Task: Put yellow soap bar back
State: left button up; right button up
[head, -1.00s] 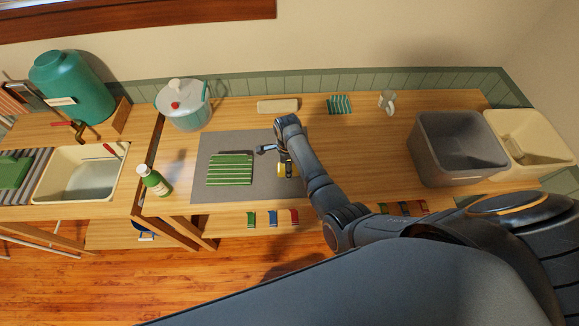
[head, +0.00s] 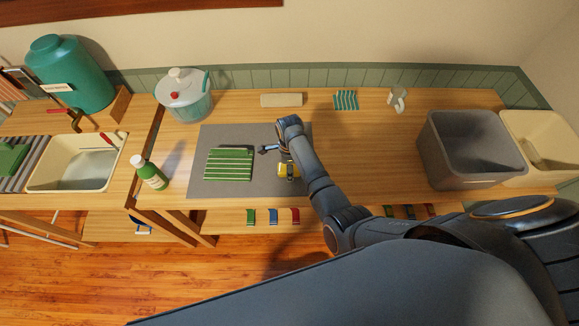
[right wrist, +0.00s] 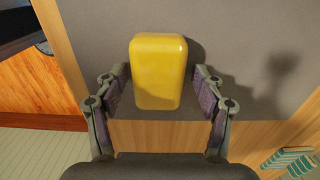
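The yellow soap bar (head: 289,170) is on the grey mat (head: 256,188), near its front right corner. In the right wrist view the soap bar (right wrist: 158,72) stands lengthwise between the two fingers of my right gripper (right wrist: 160,82). The gripper is open, with a gap showing on both sides of the bar. In the head view my right gripper (head: 279,157) is over the bar and partly hides it. A green ribbed slab (head: 229,164) lies on the mat left of the soap. My left gripper is out of view.
A beige block (head: 281,100), a teal striped piece (head: 345,100) and a metal item (head: 397,99) lie along the back. A grey bin (head: 470,150) stands right.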

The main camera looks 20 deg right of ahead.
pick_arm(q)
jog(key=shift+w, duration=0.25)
pick_arm(e)
jog(key=shift+r, duration=0.15)
jog(key=shift+r, duration=0.3)
notch_tip(320, 180, up, 9)
jog(key=p, duration=1)
jog(key=shift+r, duration=0.2)
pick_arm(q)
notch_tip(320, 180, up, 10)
pick_arm(e)
notch_tip(320, 180, up, 2)
jog(key=shift+r, duration=0.1)
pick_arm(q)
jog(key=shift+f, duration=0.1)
pick_arm(e)
jog(key=shift+s, duration=0.1)
